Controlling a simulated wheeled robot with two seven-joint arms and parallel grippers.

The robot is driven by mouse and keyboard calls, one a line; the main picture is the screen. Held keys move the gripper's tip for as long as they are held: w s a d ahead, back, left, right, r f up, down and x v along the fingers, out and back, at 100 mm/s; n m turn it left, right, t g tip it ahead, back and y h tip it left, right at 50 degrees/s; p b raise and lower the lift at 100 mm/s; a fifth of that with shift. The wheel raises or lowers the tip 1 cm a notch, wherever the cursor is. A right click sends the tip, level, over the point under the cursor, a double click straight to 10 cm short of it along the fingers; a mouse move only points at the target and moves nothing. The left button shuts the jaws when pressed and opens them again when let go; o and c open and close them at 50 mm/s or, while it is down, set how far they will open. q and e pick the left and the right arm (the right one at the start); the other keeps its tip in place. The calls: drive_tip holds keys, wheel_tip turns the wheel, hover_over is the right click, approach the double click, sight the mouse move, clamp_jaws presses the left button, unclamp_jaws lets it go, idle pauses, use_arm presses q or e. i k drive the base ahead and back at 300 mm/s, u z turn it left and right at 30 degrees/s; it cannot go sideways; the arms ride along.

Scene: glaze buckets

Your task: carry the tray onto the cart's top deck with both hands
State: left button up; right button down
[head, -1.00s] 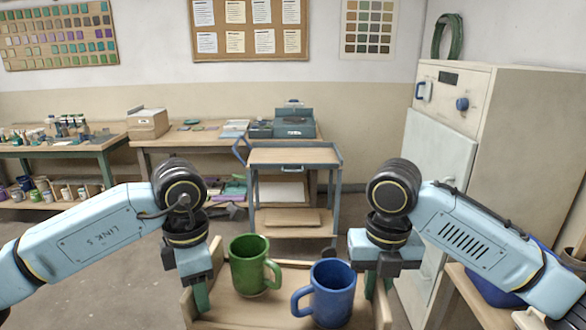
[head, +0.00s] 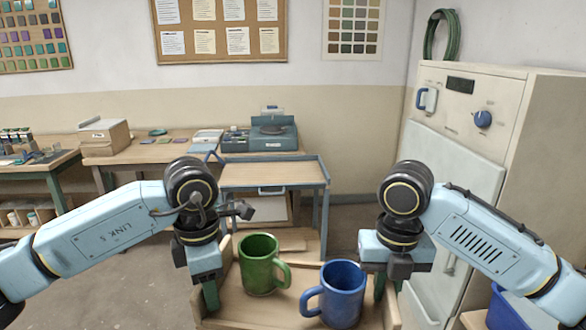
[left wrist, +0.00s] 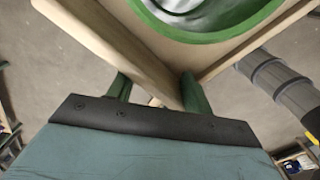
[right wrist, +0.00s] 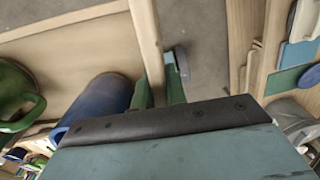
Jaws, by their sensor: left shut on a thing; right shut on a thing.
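The wooden tray (head: 270,312) is held in front of me and carries a green mug (head: 260,265) and a blue mug (head: 342,292), both upright. My left gripper (head: 210,297) is shut on the tray's left wall, which also shows between its fingers in the left wrist view (left wrist: 150,75). My right gripper (head: 380,288) is shut on the tray's right wall, seen in the right wrist view (right wrist: 146,40). The cart (head: 275,174), with a bare wooden top deck and blue-grey frame, stands just beyond the tray. The tray hides part of its lower shelf.
A workbench (head: 120,148) with a box and a blue-grey device (head: 270,135) stands behind the cart. A cream kiln-like cabinet (head: 450,170) rises at the right. A blue bucket (head: 505,312) is at the lower right. Open floor (head: 110,260) lies to the left.

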sight(273, 176)
drive_tip(key=z, duration=0.05)
drive_tip(key=i, duration=1.85)
drive_tip(key=u, duration=0.25)
drive_tip(key=i, duration=1.8)
drive_tip(key=u, duration=0.2)
